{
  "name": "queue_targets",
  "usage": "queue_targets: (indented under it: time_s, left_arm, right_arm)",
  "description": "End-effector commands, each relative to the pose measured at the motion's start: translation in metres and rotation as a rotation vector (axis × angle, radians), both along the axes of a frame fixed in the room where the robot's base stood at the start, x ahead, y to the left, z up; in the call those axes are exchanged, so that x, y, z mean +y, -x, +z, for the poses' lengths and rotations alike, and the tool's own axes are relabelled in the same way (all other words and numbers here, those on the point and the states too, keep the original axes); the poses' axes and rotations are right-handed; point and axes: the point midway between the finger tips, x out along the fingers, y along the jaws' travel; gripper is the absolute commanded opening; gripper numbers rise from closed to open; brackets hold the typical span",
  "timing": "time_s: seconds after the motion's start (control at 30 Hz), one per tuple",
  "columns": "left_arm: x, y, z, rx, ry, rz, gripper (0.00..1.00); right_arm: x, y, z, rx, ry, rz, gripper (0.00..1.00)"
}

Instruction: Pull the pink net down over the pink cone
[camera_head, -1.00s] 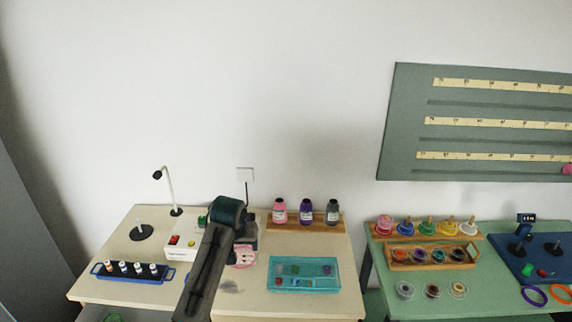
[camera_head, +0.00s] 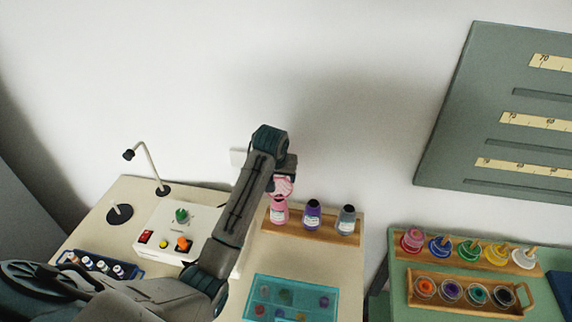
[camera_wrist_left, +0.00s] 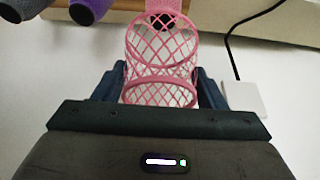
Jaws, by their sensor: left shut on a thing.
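My left gripper (camera_head: 284,177) is shut on the pink net (camera_head: 284,187), an open mesh tube with rings. It also shows in the left wrist view (camera_wrist_left: 160,92), between the jaws. The pink cone (camera_head: 279,213) stands upright in the wooden rack at the back of the beige table, just below the net in the head view. The net hides the cone's top there. In the left wrist view a dark tip shows through the far end of the net; I cannot tell whether the net is around it or only in front. My right gripper is not in view.
A purple cone (camera_head: 312,215) and a grey cone (camera_head: 347,219) stand to the right in the same rack (camera_head: 335,237). A teal tray (camera_head: 258,281) lies in front. A white box (camera_head: 150,229) with buttons and a lamp (camera_head: 150,165) stand left.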

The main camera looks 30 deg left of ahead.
Motion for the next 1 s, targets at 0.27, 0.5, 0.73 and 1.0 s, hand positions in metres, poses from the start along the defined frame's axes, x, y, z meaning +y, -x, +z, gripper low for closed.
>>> queue_targets:
  time_s: [0.27,0.5,0.73,1.0]
  left_arm:
    - [0.0,0.0,-0.007,0.001,0.0,0.0,0.44]
    - [0.0,0.0,-0.019,0.001,0.0,0.0,0.44]
    - [0.0,0.0,-0.03,0.001,0.0,0.0,0.44]
    - [0.0,0.0,-0.045,0.001,0.0,0.0,0.44]
  right_arm:
    - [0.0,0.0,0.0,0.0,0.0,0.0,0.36]
    - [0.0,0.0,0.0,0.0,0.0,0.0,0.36]
    - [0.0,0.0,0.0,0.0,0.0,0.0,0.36]
    - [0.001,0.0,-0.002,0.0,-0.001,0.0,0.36]
